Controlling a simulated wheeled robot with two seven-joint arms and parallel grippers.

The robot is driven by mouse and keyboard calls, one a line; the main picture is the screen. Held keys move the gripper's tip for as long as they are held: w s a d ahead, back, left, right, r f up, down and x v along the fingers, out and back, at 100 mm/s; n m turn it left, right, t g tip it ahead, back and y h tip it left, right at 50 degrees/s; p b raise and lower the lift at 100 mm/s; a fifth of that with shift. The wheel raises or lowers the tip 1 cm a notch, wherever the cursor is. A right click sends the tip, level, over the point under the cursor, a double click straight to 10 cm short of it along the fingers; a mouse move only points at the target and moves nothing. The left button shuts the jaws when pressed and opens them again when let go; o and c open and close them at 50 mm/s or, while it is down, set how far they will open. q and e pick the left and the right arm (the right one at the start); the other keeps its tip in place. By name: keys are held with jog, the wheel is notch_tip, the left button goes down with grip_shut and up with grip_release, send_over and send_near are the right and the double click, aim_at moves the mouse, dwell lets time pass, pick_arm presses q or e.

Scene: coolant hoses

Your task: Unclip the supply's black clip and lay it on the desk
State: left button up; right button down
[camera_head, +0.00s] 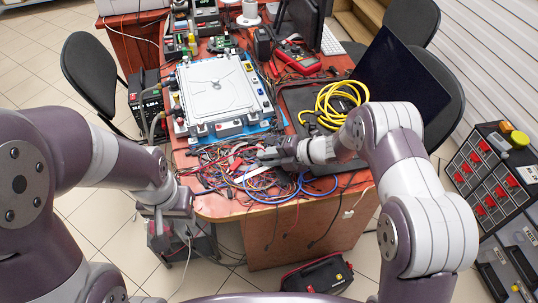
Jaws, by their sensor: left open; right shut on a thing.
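My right gripper (277,155) is low over the front part of the desk (215,208), above tangled wires. It is shut on a small dark thing at its tips, which may be the black clip; it is too small to be sure. My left gripper (168,217) is open at the desk's front left corner, and its fingers are hard to make out. A black box with red parts (150,98), perhaps the supply, stands left of the desk. I cannot make out a clip on it.
A white-lidded battery-like unit (215,88) fills the desk's middle. Coloured wires (230,165) cover the front. A yellow cable coil (341,103) lies at the right, near a dark screen (402,78). A red meter (298,59) lies behind. Chairs flank the desk.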

jog(key=c, duration=1)
grip_release()
jog(key=shift+s, duration=0.1)
jog(key=shift+f, duration=0.1)
jog(key=v, duration=1.2)
jog(key=shift+d+r+p, duration=0.25)
jog(key=shift+r+p, duration=0.1)
jog(key=shift+r, duration=0.1)
jog(key=shift+r, duration=0.1)
